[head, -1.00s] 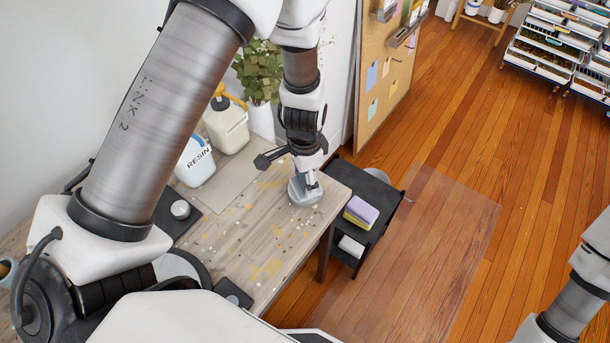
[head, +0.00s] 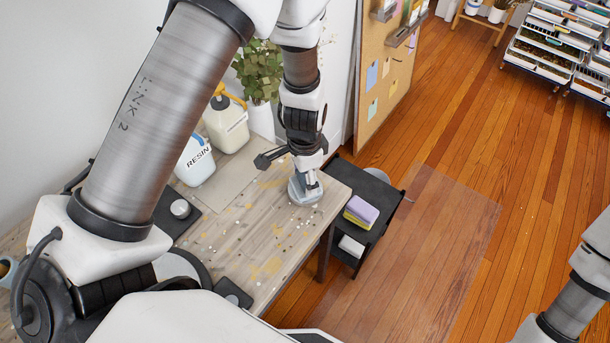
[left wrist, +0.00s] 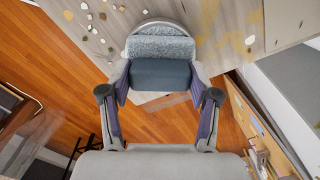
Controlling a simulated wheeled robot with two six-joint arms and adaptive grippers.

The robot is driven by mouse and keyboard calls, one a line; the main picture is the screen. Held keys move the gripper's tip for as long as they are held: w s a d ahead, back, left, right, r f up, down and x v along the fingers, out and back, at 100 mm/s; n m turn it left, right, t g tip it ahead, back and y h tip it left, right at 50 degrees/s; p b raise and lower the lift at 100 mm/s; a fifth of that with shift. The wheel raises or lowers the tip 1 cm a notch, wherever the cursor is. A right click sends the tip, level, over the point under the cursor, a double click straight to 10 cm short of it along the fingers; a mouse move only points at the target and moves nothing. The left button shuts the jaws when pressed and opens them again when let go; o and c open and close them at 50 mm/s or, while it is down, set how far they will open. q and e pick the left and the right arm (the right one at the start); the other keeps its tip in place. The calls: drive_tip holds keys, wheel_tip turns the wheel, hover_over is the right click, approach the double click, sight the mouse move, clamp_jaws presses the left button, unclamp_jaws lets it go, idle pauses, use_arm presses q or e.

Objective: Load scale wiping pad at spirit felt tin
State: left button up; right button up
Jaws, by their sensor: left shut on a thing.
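My left gripper (head: 308,181) is at the right end of the workbench, pointing down over the round grey spirit felt tin (head: 304,198). In the left wrist view its two fingers (left wrist: 160,92) are shut on a blue-grey block, the wiping pad (left wrist: 160,74). The scale's identity is unclear. My right gripper is out of view; only part of that arm shows.
The workbench (head: 228,240) carries small chips and yellow stains. A resin jug (head: 196,163), another jug (head: 226,128) and a plant (head: 258,75) stand behind. A black cart (head: 375,192) with a purple-and-yellow sponge (head: 361,212) is right of the bench. Floor is open further right.

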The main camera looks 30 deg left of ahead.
use_arm(q)
wheel_tip(320, 180, up, 7)
drive_tip(key=p, duration=0.6)
drive_tip(key=shift+f, duration=0.1)
idle(0.7)
